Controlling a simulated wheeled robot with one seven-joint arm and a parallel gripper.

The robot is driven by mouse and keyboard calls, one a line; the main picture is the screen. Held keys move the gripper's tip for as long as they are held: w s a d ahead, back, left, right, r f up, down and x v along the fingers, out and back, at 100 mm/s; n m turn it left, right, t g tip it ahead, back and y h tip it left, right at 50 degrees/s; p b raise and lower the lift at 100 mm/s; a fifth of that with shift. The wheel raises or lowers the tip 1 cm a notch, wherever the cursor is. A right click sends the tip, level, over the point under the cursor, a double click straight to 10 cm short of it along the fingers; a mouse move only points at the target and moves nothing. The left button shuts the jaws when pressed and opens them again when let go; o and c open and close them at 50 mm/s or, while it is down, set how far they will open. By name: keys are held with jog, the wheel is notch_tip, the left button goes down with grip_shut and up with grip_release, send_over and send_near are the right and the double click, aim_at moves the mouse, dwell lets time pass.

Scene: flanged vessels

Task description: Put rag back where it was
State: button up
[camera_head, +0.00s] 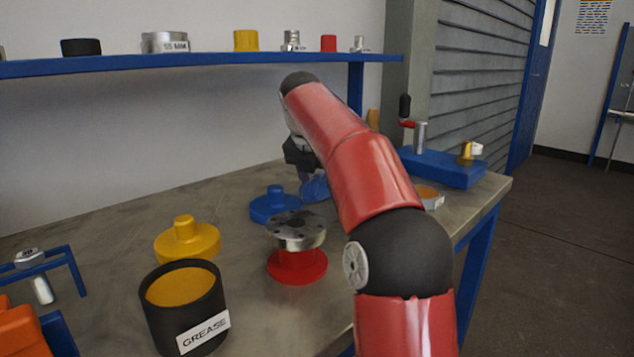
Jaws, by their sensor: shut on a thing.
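My red arm reaches over the workbench, and my gripper (304,168) is at its far end, partly hidden behind the arm. It is shut on a blue rag (316,188), which hangs below it, low over the bench top. The arm covers the rag's right side. I cannot tell whether the rag touches the bench. The rag is just right of a blue flanged cap (274,205) and behind a metal flange on a red base.
The metal flange (297,230) sits on a red base (297,266). Near it are a yellow cap (187,240) and a black grease tub (184,311). A blue fixture (443,168) stands at the back right. A blue shelf (200,60) with several parts runs above.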

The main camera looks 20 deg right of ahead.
aim_at(314, 187)
jog(key=shift+f, duration=0.15)
jog(key=o, duration=0.9)
jog(key=shift+o, duration=0.2)
jog(key=v, duration=0.7)
jog(key=shift+s, duration=0.25)
jog(key=shift+s+a+r, duration=0.1)
jog(key=shift+r, duration=0.15)
